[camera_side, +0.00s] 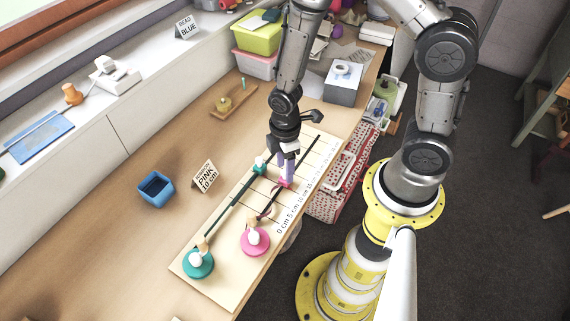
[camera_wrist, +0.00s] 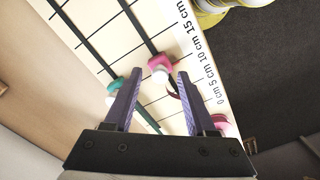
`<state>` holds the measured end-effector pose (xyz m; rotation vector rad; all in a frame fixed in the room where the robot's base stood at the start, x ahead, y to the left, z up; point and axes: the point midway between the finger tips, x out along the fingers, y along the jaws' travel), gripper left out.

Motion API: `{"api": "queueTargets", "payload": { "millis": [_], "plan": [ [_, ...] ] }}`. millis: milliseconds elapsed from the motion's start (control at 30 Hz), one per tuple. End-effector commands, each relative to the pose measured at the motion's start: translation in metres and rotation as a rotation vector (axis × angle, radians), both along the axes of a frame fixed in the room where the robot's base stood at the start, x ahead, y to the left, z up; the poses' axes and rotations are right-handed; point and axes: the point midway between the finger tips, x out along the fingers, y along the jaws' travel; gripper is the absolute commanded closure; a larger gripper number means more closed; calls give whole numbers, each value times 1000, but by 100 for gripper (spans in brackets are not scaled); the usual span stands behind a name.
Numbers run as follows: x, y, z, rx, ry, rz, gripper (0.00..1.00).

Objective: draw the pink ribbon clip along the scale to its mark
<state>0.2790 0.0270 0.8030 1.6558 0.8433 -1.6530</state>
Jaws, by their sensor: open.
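The pink ribbon clip (camera_side: 284,184), with a white knob, sits on a dark track on a pale scale board (camera_side: 222,284). It also shows in the wrist view (camera_wrist: 159,62). My gripper (camera_wrist: 160,75) is open, with its purple fingertips on either side of the clip; it points down over the clip in the side view (camera_side: 286,176). I cannot tell whether the fingers touch it. A pink disc (camera_side: 255,242) lies at the track's near end, by 0 cm. A card (camera_side: 205,176) reads "PINK 10 cm". The exact mark beside the clip is unclear.
A teal clip (camera_side: 260,165) sits on the parallel track, close to my left finger in the wrist view (camera_wrist: 115,86). A teal disc (camera_side: 198,264) ends that track. A blue cup (camera_side: 156,189) stands left of the board. Boxes (camera_side: 258,36) stand behind.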

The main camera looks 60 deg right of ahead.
Motion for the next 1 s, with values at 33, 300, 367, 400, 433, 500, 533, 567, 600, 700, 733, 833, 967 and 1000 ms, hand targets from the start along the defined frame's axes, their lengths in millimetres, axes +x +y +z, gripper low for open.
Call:
{"api": "queueTargets", "payload": {
  "millis": [33,300,367,400,433,500,533,567,600,700,733,833,967,1000],
  "plan": [
    [0,0,0,0,0,0,44],
    [1,0,31,0,-6,0,44],
    [2,0,44,1,-7,0,44],
    [1,0,53,1,-7,0,44],
    [1,0,60,1,-8,0,44],
    [2,0,76,1,-8,0,44],
    [1,0,82,1,-8,0,44],
    [1,0,89,1,-8,0,44],
    [1,0,96,0,-6,0,44],
    [0,0,114,0,-5,0,44],
    [1,0,118,1,-6,0,44],
    [0,0,129,0,-2,0,44],
    [0,0,137,0,-1,0,44],
    [0,0,138,0,-1,0,44]
  ]
}}
